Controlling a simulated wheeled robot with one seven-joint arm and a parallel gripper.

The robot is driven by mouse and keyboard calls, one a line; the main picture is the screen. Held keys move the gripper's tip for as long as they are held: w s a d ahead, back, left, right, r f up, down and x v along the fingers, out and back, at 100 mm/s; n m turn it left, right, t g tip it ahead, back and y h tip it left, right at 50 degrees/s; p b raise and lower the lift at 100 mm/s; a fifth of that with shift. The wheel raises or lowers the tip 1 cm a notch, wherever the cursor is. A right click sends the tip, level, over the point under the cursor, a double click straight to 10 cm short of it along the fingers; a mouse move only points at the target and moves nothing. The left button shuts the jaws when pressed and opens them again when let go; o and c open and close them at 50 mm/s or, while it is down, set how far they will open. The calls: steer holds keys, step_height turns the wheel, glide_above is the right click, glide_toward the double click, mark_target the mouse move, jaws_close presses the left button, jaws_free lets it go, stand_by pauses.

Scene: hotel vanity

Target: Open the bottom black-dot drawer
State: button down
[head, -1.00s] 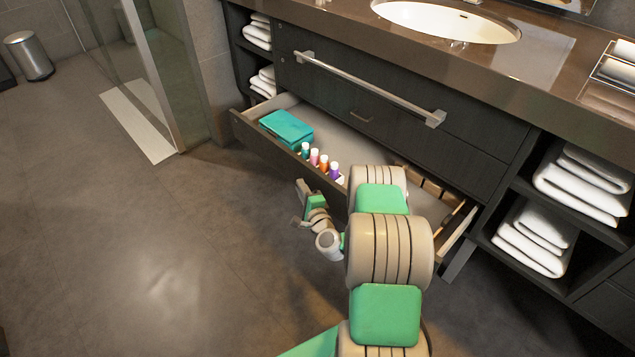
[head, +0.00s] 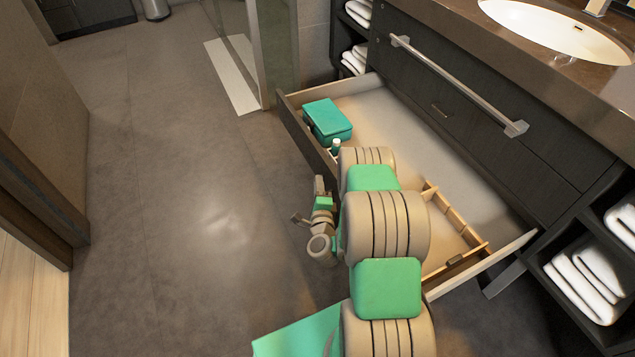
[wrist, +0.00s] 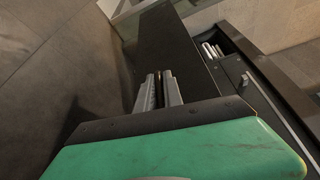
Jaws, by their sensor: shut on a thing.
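The bottom drawer (head: 400,130) stands pulled far out from the vanity, its pale inside showing. Its dark front panel (wrist: 168,48) stretches ahead of my gripper (wrist: 158,92) in the wrist view. My gripper is shut at the outer side of this front, on what appears to be the drawer's handle; the handle itself is hidden by the fingers. No black dot can be made out in either view.
A long towel bar (head: 455,82) crosses the vanity above. The floor (head: 190,210) at left is clear.

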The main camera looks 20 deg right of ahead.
steer(key=shift+a+f, duration=0.2)
steer(key=shift+f, duration=0.05)
steer(key=c, duration=1.8)
jaws_free()
steer(key=shift+o, duration=1.4)
steer(key=shift+r, duration=0.1)
steer(key=v, duration=0.7)
steer(key=shift+s, duration=0.35)
